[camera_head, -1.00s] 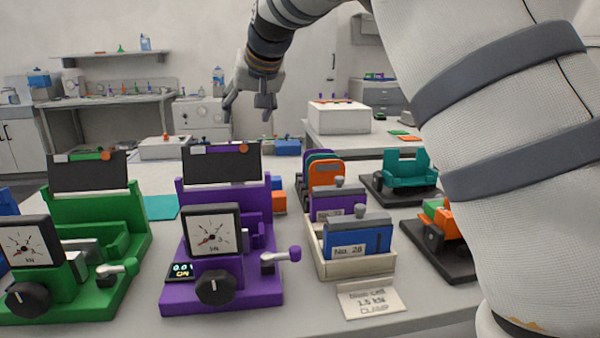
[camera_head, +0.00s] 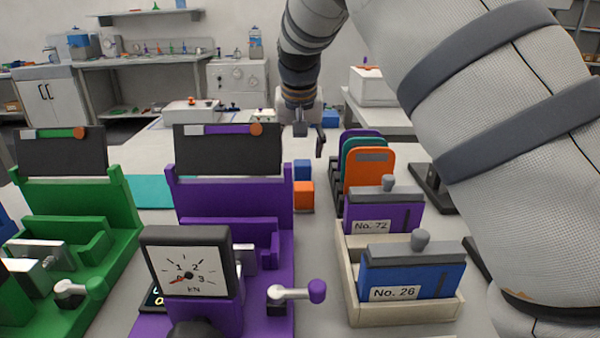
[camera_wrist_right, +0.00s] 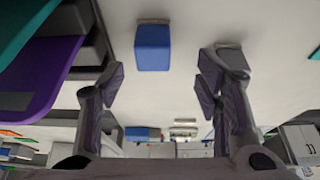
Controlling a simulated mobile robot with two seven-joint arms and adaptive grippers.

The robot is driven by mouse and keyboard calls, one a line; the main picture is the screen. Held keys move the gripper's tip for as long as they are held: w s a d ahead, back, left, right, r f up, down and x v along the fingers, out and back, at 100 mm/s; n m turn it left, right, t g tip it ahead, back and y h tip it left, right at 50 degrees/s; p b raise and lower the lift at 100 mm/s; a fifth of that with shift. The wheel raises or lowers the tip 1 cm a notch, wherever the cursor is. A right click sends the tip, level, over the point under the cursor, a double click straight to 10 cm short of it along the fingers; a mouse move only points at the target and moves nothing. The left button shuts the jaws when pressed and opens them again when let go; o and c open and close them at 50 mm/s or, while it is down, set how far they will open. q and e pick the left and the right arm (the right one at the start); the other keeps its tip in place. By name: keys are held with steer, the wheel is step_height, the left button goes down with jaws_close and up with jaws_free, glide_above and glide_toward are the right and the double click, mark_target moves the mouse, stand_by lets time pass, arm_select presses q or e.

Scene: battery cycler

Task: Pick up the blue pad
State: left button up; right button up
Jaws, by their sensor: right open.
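The blue pad (camera_head: 302,169) is a small blue block on the table, just right of the purple press and behind an orange block (camera_head: 303,195). In the right wrist view the blue pad (camera_wrist_right: 153,48) stands ahead of the fingers, across the gap between them and nearer the left finger. My right gripper (camera_head: 310,138) hangs behind and above the pad in the head view. It also shows in the right wrist view (camera_wrist_right: 160,85), with its fingers apart and nothing between them. My left gripper is in neither view.
A purple press (camera_head: 184,205) stands left of the pad. A rack of upright cards (camera_head: 369,170) stands to its right, behind a beige tray (camera_head: 405,310) with a blue cell and a purple one. A teal mat (camera_head: 150,190) lies farther left. My right arm covers the right side.

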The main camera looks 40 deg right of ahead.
mark_target(303, 163)
steer(key=x, duration=0.3)
steer(key=s+x, duration=0.1)
steer(key=x, duration=0.1)
steer(key=shift+w+d+f, duration=0.15)
steer(key=shift+d+f, duration=0.05)
steer(key=shift+f, duration=0.15)
steer(key=shift+w+d+f, duration=0.1)
steer(key=shift+w+f, duration=0.05)
steer(key=shift+f, duration=0.1)
steer(key=c, duration=1.3)
